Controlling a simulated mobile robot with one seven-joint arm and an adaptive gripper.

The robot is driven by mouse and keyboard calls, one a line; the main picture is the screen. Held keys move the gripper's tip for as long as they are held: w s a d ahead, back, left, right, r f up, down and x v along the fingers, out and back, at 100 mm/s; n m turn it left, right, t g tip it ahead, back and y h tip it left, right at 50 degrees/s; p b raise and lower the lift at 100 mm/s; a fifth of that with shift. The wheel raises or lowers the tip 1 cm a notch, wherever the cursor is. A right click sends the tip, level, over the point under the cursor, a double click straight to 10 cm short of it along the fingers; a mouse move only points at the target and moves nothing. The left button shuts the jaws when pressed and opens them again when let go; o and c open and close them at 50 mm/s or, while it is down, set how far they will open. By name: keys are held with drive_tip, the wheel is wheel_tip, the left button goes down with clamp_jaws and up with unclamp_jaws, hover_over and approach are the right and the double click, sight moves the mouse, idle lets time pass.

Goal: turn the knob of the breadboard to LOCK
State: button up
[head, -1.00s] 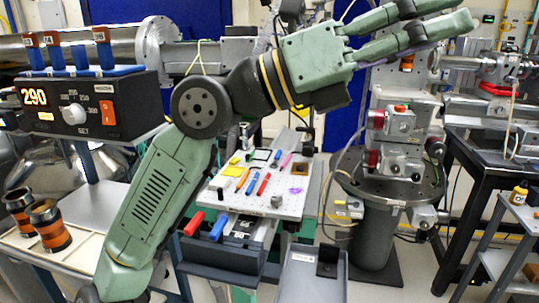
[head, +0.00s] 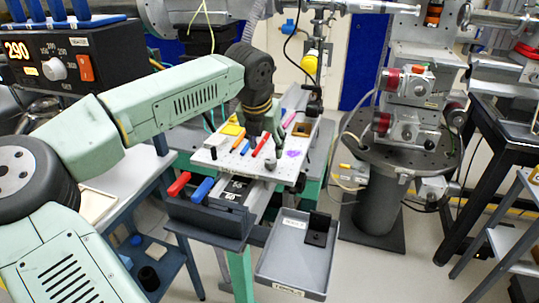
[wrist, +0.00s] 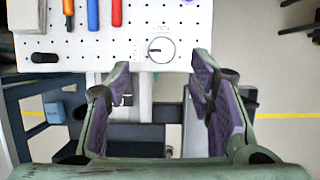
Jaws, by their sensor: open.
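The white perforated breadboard (head: 222,158) lies on a stand in the middle of the head view, and its near edge fills the top of the wrist view (wrist: 105,58). Its round knob (wrist: 161,50) has a pale face and sits close to that edge; it shows small and grey in the head view (head: 270,164). In the head view the fingers are mostly hidden behind the wrist.
Coloured tools, including a red one (wrist: 117,12) and a blue one (wrist: 92,14), lie on the board left of the knob. A black piece (wrist: 45,58) lies near its edge. A grey tray (head: 285,262) stands in front at right. A round pedestal (head: 378,195) stands to the right.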

sight(271, 160)
drive_tip(key=p+x, duration=0.1)
drive_tip(key=x, duration=0.5)
drive_tip(key=shift+w+d+f, duration=0.2)
drive_tip(key=shift+f, duration=0.05)
drive_tip(key=c, duration=1.1)
drive_tip(key=shift+c, duration=0.2)
